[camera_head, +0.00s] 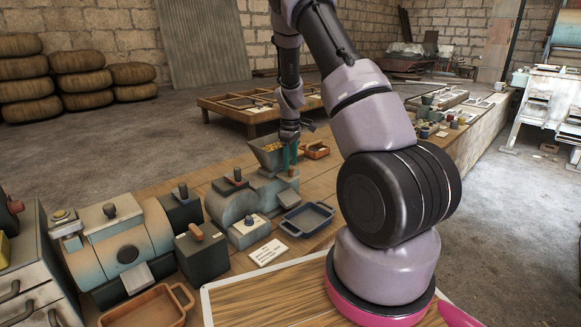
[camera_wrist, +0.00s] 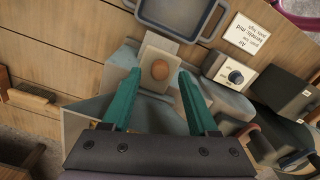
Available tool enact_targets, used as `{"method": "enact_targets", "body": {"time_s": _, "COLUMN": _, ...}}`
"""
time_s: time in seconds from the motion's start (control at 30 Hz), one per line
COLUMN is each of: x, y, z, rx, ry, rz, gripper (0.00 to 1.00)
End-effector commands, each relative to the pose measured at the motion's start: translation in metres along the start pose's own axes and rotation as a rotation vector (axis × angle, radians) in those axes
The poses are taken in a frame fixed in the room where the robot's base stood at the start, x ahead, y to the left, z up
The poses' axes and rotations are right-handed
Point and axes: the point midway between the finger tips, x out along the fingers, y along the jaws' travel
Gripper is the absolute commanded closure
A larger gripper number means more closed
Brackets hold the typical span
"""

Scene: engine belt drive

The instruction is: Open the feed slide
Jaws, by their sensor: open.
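In the head view a small orange-brown knob (camera_head: 292,172) shows low on that machine. A hopper (camera_head: 267,155) with yellowish contents sits on top. In the head view my gripper (camera_head: 290,156) hangs beside the hopper. I cannot tell whether the fingers touch the knob.
A blue-grey tray (camera_head: 307,219) lies in front of the machine. A label card (camera_head: 267,252) and a small box with a dial (camera_wrist: 235,75) are nearby. Other machines (camera_head: 118,250) and a dark box with an orange lever (camera_head: 202,253) stand to the left on the bench.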

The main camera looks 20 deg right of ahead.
Motion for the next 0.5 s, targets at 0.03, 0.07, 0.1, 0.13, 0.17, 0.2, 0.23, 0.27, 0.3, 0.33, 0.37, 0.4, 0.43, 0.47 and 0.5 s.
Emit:
{"method": "enact_targets", "body": {"time_s": 0.03, "x": 0.007, "y": 0.0, "z": 0.0, "rx": -0.001, "ry": -0.001, "rz": 0.0, "gripper": 0.4}}
{"method": "enact_targets", "body": {"time_s": 0.07, "x": 0.01, "y": 0.0, "z": 0.0, "rx": 0.0, "ry": -0.001, "rz": -0.001, "gripper": 0.4}}
{"method": "enact_targets", "body": {"time_s": 0.1, "x": 0.014, "y": 0.0, "z": 0.0, "rx": 0.0, "ry": -0.001, "rz": -0.001, "gripper": 0.4}}
{"method": "enact_targets", "body": {"time_s": 0.13, "x": 0.016, "y": 0.0, "z": 0.0, "rx": 0.001, "ry": 0.0, "rz": -0.001, "gripper": 0.4}}
{"method": "enact_targets", "body": {"time_s": 0.17, "x": 0.018, "y": 0.0, "z": 0.0, "rx": 0.0, "ry": 0.0, "rz": 0.0, "gripper": 0.4}}
{"method": "enact_targets", "body": {"time_s": 0.2, "x": 0.019, "y": 0.0, "z": 0.0, "rx": 0.0, "ry": 0.0, "rz": 0.001, "gripper": 0.4}}
{"method": "enact_targets", "body": {"time_s": 0.23, "x": 0.02, "y": 0.0, "z": 0.0, "rx": 0.0, "ry": 0.0, "rz": 0.001, "gripper": 0.4}}
{"method": "enact_targets", "body": {"time_s": 0.27, "x": 0.02, "y": 0.0, "z": 0.0, "rx": 0.0, "ry": 0.0, "rz": 0.001, "gripper": 0.4}}
{"method": "enact_targets", "body": {"time_s": 0.3, "x": 0.021, "y": 0.0, "z": 0.0, "rx": 0.0, "ry": 0.001, "rz": 0.001, "gripper": 0.4}}
{"method": "enact_targets", "body": {"time_s": 0.33, "x": 0.021, "y": 0.0, "z": 0.0, "rx": 0.0, "ry": 0.001, "rz": 0.001, "gripper": 0.4}}
{"method": "enact_targets", "body": {"time_s": 0.37, "x": 0.021, "y": 0.0, "z": 0.0, "rx": 0.0, "ry": 0.001, "rz": 0.001, "gripper": 0.4}}
{"method": "enact_targets", "body": {"time_s": 0.4, "x": 0.021, "y": 0.0, "z": 0.0, "rx": 0.0, "ry": 0.001, "rz": 0.001, "gripper": 0.4}}
{"method": "enact_targets", "body": {"time_s": 0.43, "x": 0.021, "y": 0.0, "z": 0.0, "rx": 0.0, "ry": 0.001, "rz": 0.001, "gripper": 0.4}}
{"method": "enact_targets", "body": {"time_s": 0.47, "x": 0.021, "y": 0.0, "z": 0.0, "rx": 0.0, "ry": 0.001, "rz": 0.001, "gripper": 0.4}}
{"method": "enact_targets", "body": {"time_s": 0.5, "x": 0.021, "y": 0.0, "z": 0.0, "rx": 0.0, "ry": 0.001, "rz": 0.001, "gripper": 0.4}}
